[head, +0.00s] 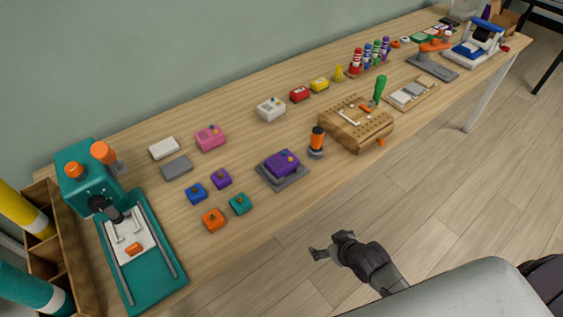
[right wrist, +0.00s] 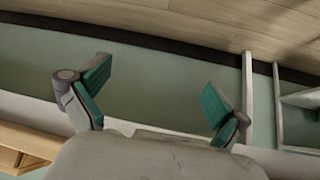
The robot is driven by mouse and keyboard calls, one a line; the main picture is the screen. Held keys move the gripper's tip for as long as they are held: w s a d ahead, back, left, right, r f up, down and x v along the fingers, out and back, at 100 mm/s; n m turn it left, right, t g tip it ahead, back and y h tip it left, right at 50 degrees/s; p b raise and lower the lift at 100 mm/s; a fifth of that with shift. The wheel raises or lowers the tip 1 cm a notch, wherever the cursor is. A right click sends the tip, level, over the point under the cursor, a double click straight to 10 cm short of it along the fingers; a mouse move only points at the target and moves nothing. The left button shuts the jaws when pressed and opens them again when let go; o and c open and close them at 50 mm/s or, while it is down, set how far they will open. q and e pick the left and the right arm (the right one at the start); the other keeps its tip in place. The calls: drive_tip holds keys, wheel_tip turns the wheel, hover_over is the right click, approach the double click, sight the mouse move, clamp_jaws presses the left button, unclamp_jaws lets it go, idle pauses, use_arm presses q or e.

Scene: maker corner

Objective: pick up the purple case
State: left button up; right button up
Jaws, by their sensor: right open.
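The purple case (head: 283,161) sits on a dark grey base (head: 292,181) near the front edge of the wooden bench, with small marks on its top. A smaller purple block (head: 221,179) lies to its left. My right gripper (head: 322,247) is off the bench's front edge, over the floor, below and right of the purple case in the head view. In the right wrist view its two teal-padded fingers (right wrist: 157,95) are spread wide with nothing between them. The purple case does not show in that view. My left gripper is not in view.
An orange-and-black cylinder (head: 317,142) stands right of the case. Blue (head: 196,194), teal (head: 240,204) and orange (head: 213,220) blocks lie to its left. A wooden pegboard block (head: 355,131) is farther right, a teal press (head: 168,272) far left. Open floor lies before the bench.

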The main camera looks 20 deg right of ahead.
drive_tip(key=w+a+r+n+t+y, duration=0.15)
drive_tip(key=w+r, duration=0.25)
drive_tip(key=r, duration=0.7)
drive_tip(key=w+a+r+n+t+y, duration=0.1)
drive_tip(key=w+a+r+t+y, duration=0.2)
drive_tip(key=r, duration=0.8)
approach(282, 160)
drive_tip(key=w+a, duration=0.1)
drive_tip(key=w+a+h, duration=0.1)
drive_tip(key=shift+w+f+m, duration=0.2)
drive_tip(key=shift+w+m, duration=0.05)
drive_tip(key=shift+w, duration=0.1)
drive_tip(key=shift+f+x, duration=0.15)
drive_tip(key=shift+x, duration=1.35)
drive_tip(key=shift+f+x, duration=0.2)
drive_tip(key=shift+x, duration=1.35)
drive_tip(key=shift+s+d, duration=0.15)
drive_tip(key=shift+d, duration=0.05)
drive_tip(key=shift+c, duration=0.2)
drive_tip(key=c, duration=1)
drive_tip(key=shift+r, duration=0.1)
